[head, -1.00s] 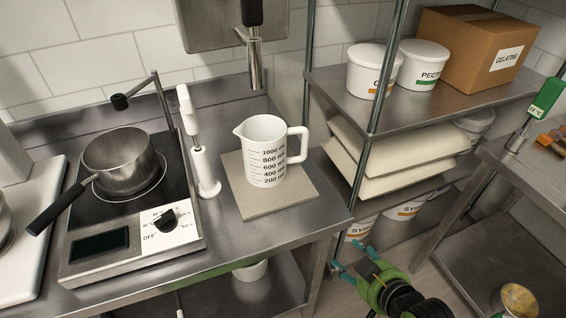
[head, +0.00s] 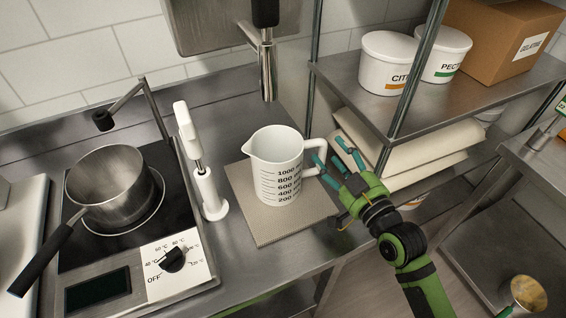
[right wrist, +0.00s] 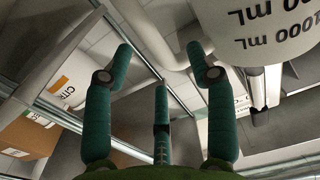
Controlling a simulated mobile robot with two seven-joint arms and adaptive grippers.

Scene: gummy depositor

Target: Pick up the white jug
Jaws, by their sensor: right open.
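The white jug (head: 276,168) stands upright on a square beige mat (head: 262,232) on the steel counter, its spout to the left and its handle (head: 316,154) to the right. Black volume marks run down its side. My right gripper (head: 334,152) is open and empty, with its teal fingers at the handle's right side; I cannot tell whether they touch it. In the right wrist view the spread fingers (right wrist: 160,75) show with the jug body (right wrist: 270,30) at the upper right and its handle (right wrist: 150,40) beyond the fingertips. My left gripper is not in view.
A white hand blender (head: 200,165) stands just left of the mat. A pot (head: 112,190) sits on the induction hob (head: 95,285), its handle toward the front left. A shelf post (head: 415,75) and steel shelf (head: 360,90) with tubs rise right of the jug, near my gripper.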

